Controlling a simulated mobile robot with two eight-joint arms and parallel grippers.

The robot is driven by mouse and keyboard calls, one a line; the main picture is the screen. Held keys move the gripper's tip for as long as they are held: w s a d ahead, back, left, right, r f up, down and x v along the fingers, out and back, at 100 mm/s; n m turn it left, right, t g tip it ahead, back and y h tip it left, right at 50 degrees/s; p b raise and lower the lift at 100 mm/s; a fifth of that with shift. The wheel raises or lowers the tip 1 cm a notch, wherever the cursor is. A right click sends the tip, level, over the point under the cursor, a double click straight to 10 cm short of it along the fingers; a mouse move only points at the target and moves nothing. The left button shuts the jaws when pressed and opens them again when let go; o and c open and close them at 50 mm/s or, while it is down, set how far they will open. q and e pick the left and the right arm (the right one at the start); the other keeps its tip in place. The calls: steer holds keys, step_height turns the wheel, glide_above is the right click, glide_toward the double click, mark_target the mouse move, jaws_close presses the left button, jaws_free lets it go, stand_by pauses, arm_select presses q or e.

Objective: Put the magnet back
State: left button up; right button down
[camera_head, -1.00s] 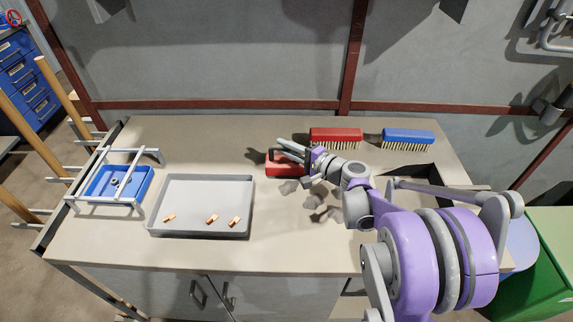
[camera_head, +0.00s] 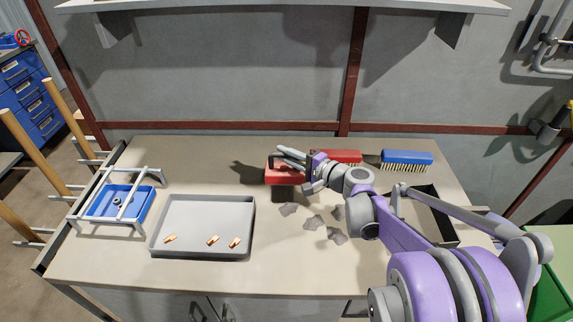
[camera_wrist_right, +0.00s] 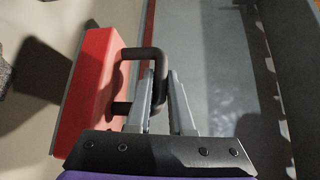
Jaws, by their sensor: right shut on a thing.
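The magnet (camera_head: 286,174) is a red block with a black handle. My right gripper (camera_head: 291,155) is shut on the handle (camera_wrist_right: 122,109) and holds the magnet above the table, with its shadow apart on the tabletop to the left. In the right wrist view the red block (camera_wrist_right: 97,85) is at the left, and the gripper's fingers (camera_wrist_right: 163,90) are at the handle. My left gripper is not in view.
A grey tray (camera_head: 203,198) holds copper-coloured pieces. A blue tray (camera_head: 106,202) in a white frame stands at left. Grey scraps (camera_head: 314,222) lie below the magnet. Red (camera_head: 345,156) and blue (camera_head: 407,158) brushes stand at the back. A dark open box (camera_head: 440,238) is partly behind my arm.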

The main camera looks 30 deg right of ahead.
mark_target(283, 166)
steer(key=r, duration=0.2)
steer(key=w+r+p, duration=0.1)
steer(key=r, duration=0.1)
steer(key=shift+w+a+r, duration=0.1)
steer(key=shift+a+r, duration=0.05)
steer(key=shift+r, duration=0.2)
steer(key=s+a+r+p+x, duration=0.1)
steer(key=a+x, duration=0.1)
steer(key=x, duration=1)
steer(key=a+r+p+x, duration=0.2)
steer(key=a+x, duration=0.1)
steer(key=x, duration=0.8)
steer(key=shift+w+a+f+b, duration=0.15)
steer(key=shift+f+b, duration=0.15)
steer(key=shift+f, duration=2.2)
steer(key=shift+w+a+f+b, duration=0.1)
steer(key=shift+f+b, duration=0.15)
steer(key=shift+f, duration=2.25)
steer(key=shift+f, duration=0.15)
steer(key=c, duration=0.8)
jaws_free()
